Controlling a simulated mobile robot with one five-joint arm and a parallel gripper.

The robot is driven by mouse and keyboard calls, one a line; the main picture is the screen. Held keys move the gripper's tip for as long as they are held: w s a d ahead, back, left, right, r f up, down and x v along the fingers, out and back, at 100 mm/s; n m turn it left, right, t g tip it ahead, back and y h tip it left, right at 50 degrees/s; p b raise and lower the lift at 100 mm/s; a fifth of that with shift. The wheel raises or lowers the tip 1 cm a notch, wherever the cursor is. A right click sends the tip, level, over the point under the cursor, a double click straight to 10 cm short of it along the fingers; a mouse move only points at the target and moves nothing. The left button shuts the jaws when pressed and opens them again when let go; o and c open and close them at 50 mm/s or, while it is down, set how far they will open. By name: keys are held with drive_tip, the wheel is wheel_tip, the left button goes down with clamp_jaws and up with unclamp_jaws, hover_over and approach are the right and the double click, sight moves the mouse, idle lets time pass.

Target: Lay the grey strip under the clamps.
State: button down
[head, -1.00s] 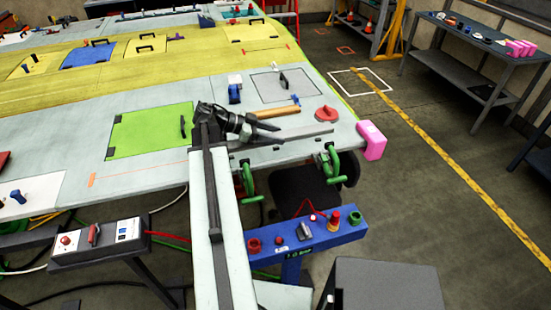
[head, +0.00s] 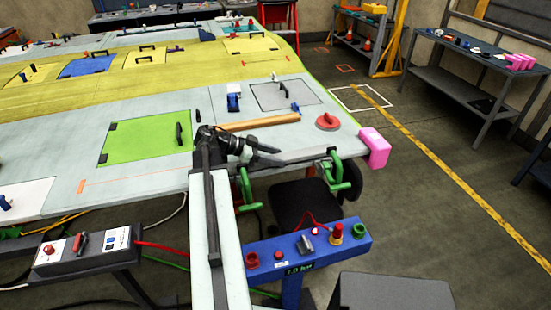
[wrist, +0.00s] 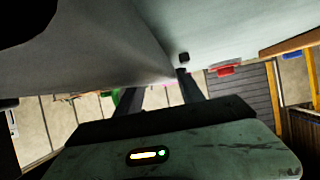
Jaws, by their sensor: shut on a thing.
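My gripper (head: 278,156) is at the near edge of the pale wing panel (head: 140,182), between the two green clamps. One green clamp (head: 247,190) is left of the fingertips, close below my wrist; the other (head: 341,176) is to the right. Both hang on the panel edge. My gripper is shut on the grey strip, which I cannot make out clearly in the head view. In the wrist view my dark fingers (wrist: 160,95) point away along the panel. A broad grey surface fills the upper left there; I cannot tell whether it is the strip or the panel edge.
A pink block (head: 374,148) covers the panel corner. A red suction cup (head: 327,121), a wooden bar (head: 260,122) and a green plate (head: 147,139) lie on the panel. A blue stand (head: 340,240) and a dark stool (head: 300,203) are below the edge.

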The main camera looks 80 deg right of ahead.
drive_tip(key=shift+a+f, duration=0.1)
drive_tip(key=shift+f, duration=0.25)
drive_tip(key=c, duration=0.7)
unclamp_jaws()
drive_tip(key=shift+a, duration=0.15)
drive_tip(key=shift+r, duration=0.1)
drive_tip(key=shift+r, duration=0.35)
drive_tip(key=shift+w+d+r+p, duration=0.1)
drive_tip(key=shift+d+r+p, duration=0.2)
drive_tip(key=shift+r+p, duration=0.4)
drive_tip(key=p+v, duration=0.4)
drive_tip(key=v, duration=0.7)
drive_tip(key=shift+a+f+p, duration=0.15)
drive_tip(key=shift+f+p, duration=0.05)
drive_tip(key=shift+p, duration=0.2)
drive_tip(key=shift+w+a, duration=0.1)
drive_tip(key=shift+w, duration=0.2)
